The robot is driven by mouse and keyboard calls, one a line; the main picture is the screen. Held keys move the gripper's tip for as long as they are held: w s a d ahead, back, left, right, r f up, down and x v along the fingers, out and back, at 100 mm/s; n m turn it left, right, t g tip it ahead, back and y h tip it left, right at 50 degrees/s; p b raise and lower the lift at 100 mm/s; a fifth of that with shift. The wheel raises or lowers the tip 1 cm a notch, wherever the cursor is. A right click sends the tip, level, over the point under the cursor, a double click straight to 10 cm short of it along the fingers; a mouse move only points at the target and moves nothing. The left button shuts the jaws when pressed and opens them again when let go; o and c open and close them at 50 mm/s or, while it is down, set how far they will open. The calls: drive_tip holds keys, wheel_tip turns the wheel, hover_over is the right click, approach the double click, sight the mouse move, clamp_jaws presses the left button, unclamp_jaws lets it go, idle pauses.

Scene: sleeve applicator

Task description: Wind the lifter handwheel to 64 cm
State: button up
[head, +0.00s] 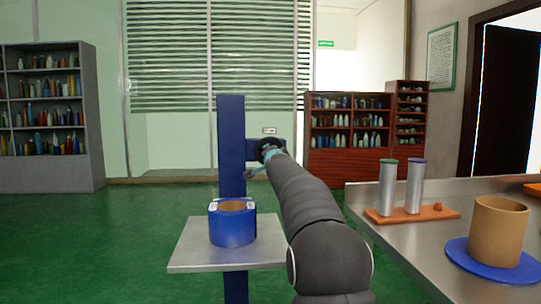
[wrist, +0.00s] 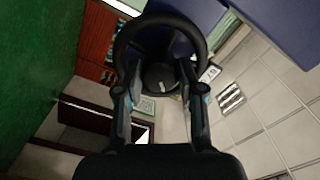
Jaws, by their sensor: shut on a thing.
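The lifter has an upright blue column (head: 231,135) with a flat grey platform (head: 190,255). A blue collar with a brown core (head: 232,225) stands on the platform. The black handwheel (head: 268,148) is on the column's right side, partly hidden by my arm. In the wrist view, the handwheel (wrist: 121,42) is a dark ring with a round hub.
A steel table (head: 375,215) at the right carries two capped cylinders (head: 402,186) on an orange base and a brown tube (head: 497,232) on a blue disc. Shelves of bottles stand at the back. The green floor left of the lifter is clear.

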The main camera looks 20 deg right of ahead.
drive_tip(key=n, duration=2.6)
drive_tip(key=shift+d+f+n, duration=0.15)
drive_tip(key=shift+d+n, duration=0.05)
drive_tip(key=shift+n, duration=0.2)
drive_tip(key=o, duration=1.1)
drive_tip(key=shift+o, duration=0.2)
drive_tip(key=shift+s+a, duration=0.1)
drive_tip(key=shift+s, duration=0.05)
